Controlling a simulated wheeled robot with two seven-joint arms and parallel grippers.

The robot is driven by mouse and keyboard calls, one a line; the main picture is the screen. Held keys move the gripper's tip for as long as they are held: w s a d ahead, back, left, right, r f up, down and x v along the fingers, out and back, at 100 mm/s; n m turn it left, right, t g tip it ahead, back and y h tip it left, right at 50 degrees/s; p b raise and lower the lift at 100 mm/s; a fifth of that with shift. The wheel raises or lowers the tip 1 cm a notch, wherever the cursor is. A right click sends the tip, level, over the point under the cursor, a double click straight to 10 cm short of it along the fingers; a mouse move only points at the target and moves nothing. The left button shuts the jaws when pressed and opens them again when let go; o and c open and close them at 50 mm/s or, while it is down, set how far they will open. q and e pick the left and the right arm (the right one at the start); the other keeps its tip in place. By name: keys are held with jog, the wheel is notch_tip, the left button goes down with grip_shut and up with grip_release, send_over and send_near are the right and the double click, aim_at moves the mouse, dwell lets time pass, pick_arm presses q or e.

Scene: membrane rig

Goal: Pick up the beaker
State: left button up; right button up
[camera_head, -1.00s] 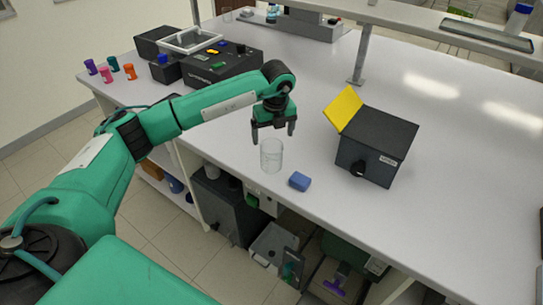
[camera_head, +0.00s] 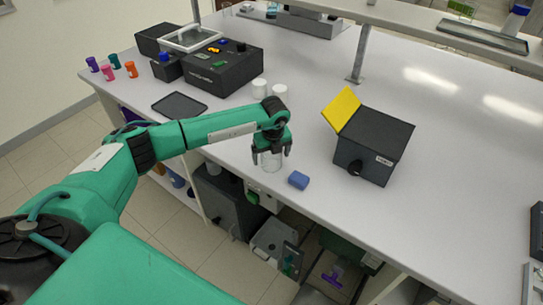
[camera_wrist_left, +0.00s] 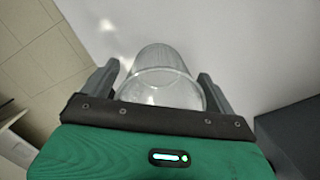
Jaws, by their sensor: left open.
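The clear glass beaker (camera_head: 271,163) stands upright on the white bench near its front edge. My left gripper (camera_head: 271,152) is over the beaker, with its dark fingers pointing down on either side of the upper part. In the left wrist view the beaker (camera_wrist_left: 160,85) sits between the two open fingers, with a gap showing on each side. The gripper (camera_wrist_left: 158,88) hides part of the beaker in the head view. My right gripper is not in view.
A blue block (camera_head: 298,180) lies just right of the beaker. A dark box with a yellow flap (camera_head: 374,145) stands further right. Two white cylinders (camera_head: 260,88), a dark tray (camera_head: 179,104) and a black device (camera_head: 222,68) are behind. The bench's front edge is close.

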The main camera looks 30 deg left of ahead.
pick_arm(q)
jog(key=c, duration=1.1)
